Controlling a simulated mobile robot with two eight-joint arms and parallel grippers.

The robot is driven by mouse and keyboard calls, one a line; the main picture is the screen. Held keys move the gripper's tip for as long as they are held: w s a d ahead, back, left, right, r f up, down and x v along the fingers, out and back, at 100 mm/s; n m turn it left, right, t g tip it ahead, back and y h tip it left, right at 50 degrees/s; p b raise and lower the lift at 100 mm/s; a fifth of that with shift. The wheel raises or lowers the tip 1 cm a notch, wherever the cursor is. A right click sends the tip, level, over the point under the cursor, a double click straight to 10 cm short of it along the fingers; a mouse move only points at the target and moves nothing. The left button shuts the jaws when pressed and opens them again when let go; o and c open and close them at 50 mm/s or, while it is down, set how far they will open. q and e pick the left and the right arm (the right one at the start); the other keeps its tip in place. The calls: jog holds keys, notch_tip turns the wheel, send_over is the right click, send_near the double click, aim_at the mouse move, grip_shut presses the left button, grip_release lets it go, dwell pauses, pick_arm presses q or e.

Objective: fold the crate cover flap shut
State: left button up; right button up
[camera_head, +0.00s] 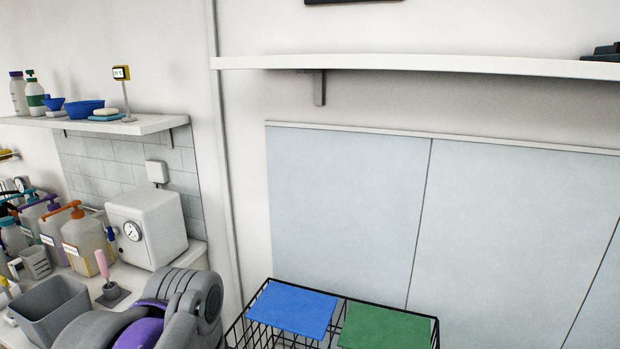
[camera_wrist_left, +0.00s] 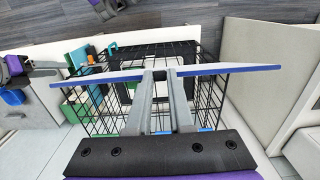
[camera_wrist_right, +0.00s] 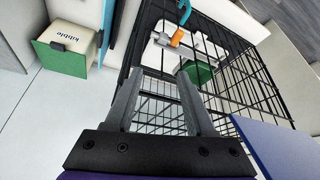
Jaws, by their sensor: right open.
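The black wire crate (camera_head: 245,330) stands at the bottom of the head view, mostly cut off by its edge. A thin pale panel with a blue edge, which looks like the cover flap (camera_wrist_left: 225,71), spans the left wrist view almost edge-on in front of the crate (camera_wrist_left: 205,100). My left gripper (camera_wrist_left: 161,75) has its fingers close together at the middle of this panel; they seem to hold it, though the grip itself is hidden. My right gripper (camera_wrist_right: 155,80) is open and empty beside the wire bars. Both grippers are outside the head view.
A blue cloth-like sheet (camera_head: 291,309) and a green one (camera_head: 384,329) lie on the crate top. A green kibble box (camera_wrist_right: 65,48) stands beside the crate. A green item and an orange-and-teal item (camera_wrist_right: 170,38) show behind the bars. A cluttered counter (camera_head: 195,254) is at left.

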pick_arm(q)
jog(key=shift+s+a+f+b, duration=0.1)
jog(key=shift+s+a+f, duration=0.2)
jog(key=shift+s, duration=0.35)
jog(key=shift+s+a+f+b, duration=0.15)
jog(key=shift+s+f, duration=0.25)
jog(key=shift+s, duration=0.25)
jog(key=shift+s+a+f+b, duration=0.1)
jog(key=shift+s+a+f, duration=0.2)
jog(key=shift+s, duration=0.35)
jog(key=shift+f, duration=0.1)
jog(key=shift+s+a+f+b, duration=0.2)
jog(key=shift+s+a+f, duration=0.1)
jog(key=shift+s+f, duration=0.55)
jog(key=shift+s+a+f+b, duration=0.15)
jog(key=shift+s+a+f, duration=0.15)
jog(key=shift+s+f, duration=0.5)
jog(key=shift+s+r, duration=0.1)
jog(key=shift+r, duration=0.1)
